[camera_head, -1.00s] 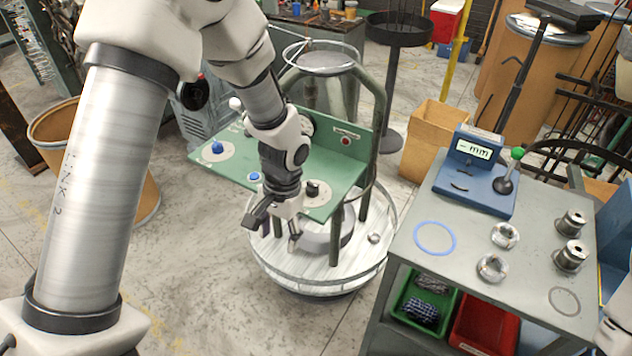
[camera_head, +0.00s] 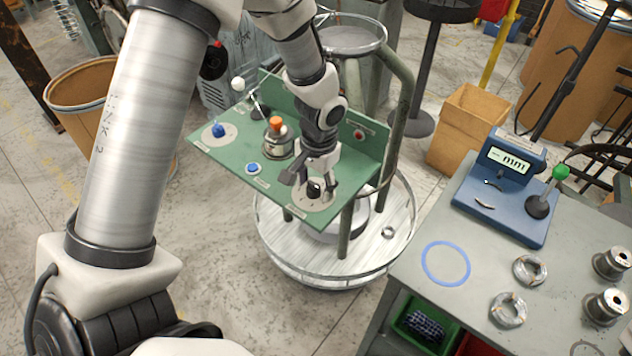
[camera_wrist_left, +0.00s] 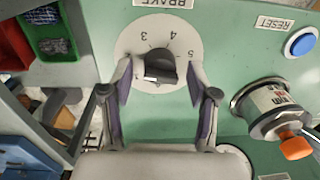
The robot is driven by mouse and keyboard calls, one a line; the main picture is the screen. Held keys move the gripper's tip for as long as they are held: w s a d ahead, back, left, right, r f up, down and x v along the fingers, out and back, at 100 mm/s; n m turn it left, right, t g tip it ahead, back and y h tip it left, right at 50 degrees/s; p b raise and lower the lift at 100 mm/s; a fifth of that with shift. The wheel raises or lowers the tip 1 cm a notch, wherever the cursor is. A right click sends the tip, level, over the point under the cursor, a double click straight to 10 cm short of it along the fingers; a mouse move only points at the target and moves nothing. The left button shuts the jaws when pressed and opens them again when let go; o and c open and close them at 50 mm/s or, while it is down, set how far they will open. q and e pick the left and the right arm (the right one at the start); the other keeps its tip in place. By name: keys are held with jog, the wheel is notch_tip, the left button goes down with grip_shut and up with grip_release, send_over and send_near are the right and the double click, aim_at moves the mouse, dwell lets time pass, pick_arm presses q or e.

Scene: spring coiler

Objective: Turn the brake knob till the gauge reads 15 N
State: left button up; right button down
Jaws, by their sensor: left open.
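The black brake knob (camera_wrist_left: 160,66) sits on a pale numbered dial plate (camera_wrist_left: 128,42) under the BRAKE label in the left wrist view. A short white mark shows on the knob's lower left, but the digit it points to is unclear. The knob also shows in the head view (camera_head: 314,190), at the front right of the green panel (camera_head: 222,178). My left gripper (camera_head: 311,178) is open, its fingers (camera_wrist_left: 160,90) on either side of the knob, with gaps visible. No force gauge face is readable; my arm covers part of the rear panel. My right gripper is out of view.
A silver cylinder with an orange top (camera_head: 278,138) stands close beside my gripper. Blue reset button (camera_head: 253,168), blue knob (camera_head: 218,130) and white-ball lever (camera_head: 239,85) are on the panel's left. A grey bench (camera_head: 480,270) with a mm display (camera_head: 508,160) is at right.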

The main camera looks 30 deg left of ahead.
pick_arm(q)
jog(key=shift+s+r, duration=0.1)
jog(key=shift+s, duration=0.25)
jog(key=shift+c, duration=0.7)
grip_shut()
jog(key=shift+r+m+p, duration=0.1)
jog(key=shift+m+p, duration=0.8)
jog(key=shift+m, duration=0.1)
jog(key=shift+m+p, duration=0.8)
jog(key=shift+m, duration=0.4)
jog(key=m+p, duration=0.2)
jog(key=m, duration=0.2)
jog(key=shift+s+f+m+p, duration=0.1)
jog(key=shift+f+m+p, duration=0.1)
jog(key=shift+m+p, duration=0.35)
jog(key=shift+m, duration=0.25)
